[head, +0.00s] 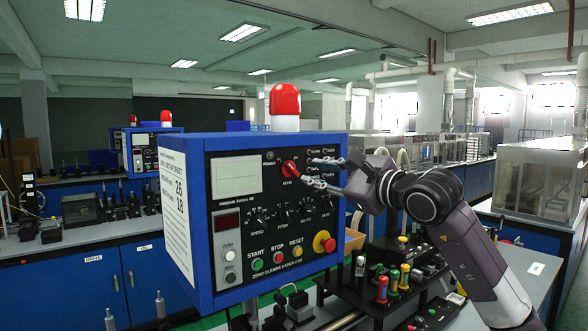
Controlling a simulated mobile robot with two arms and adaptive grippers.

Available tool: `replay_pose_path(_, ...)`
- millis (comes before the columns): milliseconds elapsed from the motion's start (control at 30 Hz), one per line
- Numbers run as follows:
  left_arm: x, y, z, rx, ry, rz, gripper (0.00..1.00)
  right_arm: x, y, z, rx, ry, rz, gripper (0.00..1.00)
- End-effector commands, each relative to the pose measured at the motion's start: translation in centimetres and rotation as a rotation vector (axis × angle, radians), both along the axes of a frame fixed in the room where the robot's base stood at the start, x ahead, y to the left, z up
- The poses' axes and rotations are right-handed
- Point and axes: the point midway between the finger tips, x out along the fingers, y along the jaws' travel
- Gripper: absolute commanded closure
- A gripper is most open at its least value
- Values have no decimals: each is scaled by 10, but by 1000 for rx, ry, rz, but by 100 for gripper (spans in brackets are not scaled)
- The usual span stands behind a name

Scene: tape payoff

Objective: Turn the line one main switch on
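A blue control box (203,230) with a black front panel stands close in front of me. Its red main switch (289,168), labelled MAIN, is a rotary knob in the upper middle of the panel. The knob looks slanted; its on or off position is too small to read. My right gripper (314,172) comes in from the right, with its two fingers spread apart just right of the knob. The fingers are empty, and I cannot tell whether a fingertip touches the knob. My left gripper is not in view.
A red beacon (285,101) tops the box. A red-yellow stop button (324,241), dials and small buttons sit below the switch. Colored-handled tools (393,281) stand below my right arm. Another blue control box (146,151) is at the back left.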

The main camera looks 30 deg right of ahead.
Motion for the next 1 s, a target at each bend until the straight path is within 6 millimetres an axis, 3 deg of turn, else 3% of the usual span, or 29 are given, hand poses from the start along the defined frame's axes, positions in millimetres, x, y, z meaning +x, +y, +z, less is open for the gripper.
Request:
replay_pose_path(400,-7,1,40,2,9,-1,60,62,7,3,6,3,5,74)
replay_pose_path(800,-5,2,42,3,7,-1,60,72,8,-1,2,2,5,74)
replay_pose_path(1000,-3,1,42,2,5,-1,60,72,8,-1,3,2,5,95)
